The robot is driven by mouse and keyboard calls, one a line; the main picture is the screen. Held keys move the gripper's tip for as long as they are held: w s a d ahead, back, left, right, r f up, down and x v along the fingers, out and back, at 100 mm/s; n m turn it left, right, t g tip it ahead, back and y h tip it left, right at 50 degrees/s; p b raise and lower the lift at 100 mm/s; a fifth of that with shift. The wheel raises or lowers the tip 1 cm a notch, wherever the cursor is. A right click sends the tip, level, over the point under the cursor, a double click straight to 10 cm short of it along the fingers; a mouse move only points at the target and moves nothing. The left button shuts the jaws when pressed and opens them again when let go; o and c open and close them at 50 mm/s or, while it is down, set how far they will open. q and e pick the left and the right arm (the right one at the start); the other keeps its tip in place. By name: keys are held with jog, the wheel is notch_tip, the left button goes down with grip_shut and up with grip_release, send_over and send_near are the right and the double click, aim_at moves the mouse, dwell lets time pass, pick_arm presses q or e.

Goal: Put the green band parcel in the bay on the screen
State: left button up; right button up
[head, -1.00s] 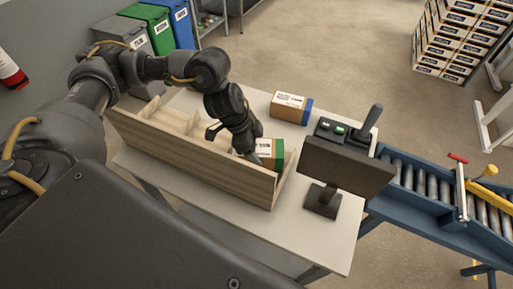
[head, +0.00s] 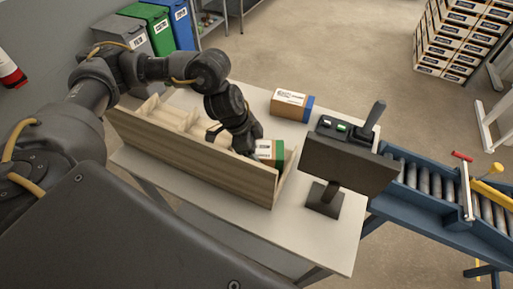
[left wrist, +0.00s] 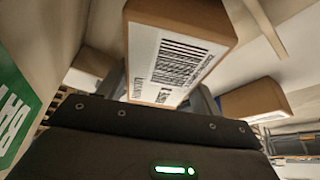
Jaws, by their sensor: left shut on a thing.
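The green band parcel (head: 265,150), a cardboard box with a white label and a green end, is at the right end of the wooden divided rack (head: 190,160). My left gripper (head: 250,147) is shut on it at its left side; the rack's front wall hides the lower parts. In the left wrist view, a box with a barcode label (left wrist: 180,55) fills the middle, between the fingers, which are mostly hidden. The screen (head: 348,165) stands on the table with its back to the head view, so its display is hidden there. My right gripper is not in view.
A blue band parcel (head: 291,106) lies on the table behind the rack. A roller conveyor (head: 430,195) is at the right. In the left wrist view, a green panel with white lettering (left wrist: 14,110) is cut off at the left.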

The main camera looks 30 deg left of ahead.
pick_arm(q)
jog(key=shift+f, duration=0.25)
jog(key=o, duration=1.4)
jog(key=v, duration=1)
jog(key=shift+s+r+b, duration=0.1)
jog(key=shift+r+b, duration=0.3)
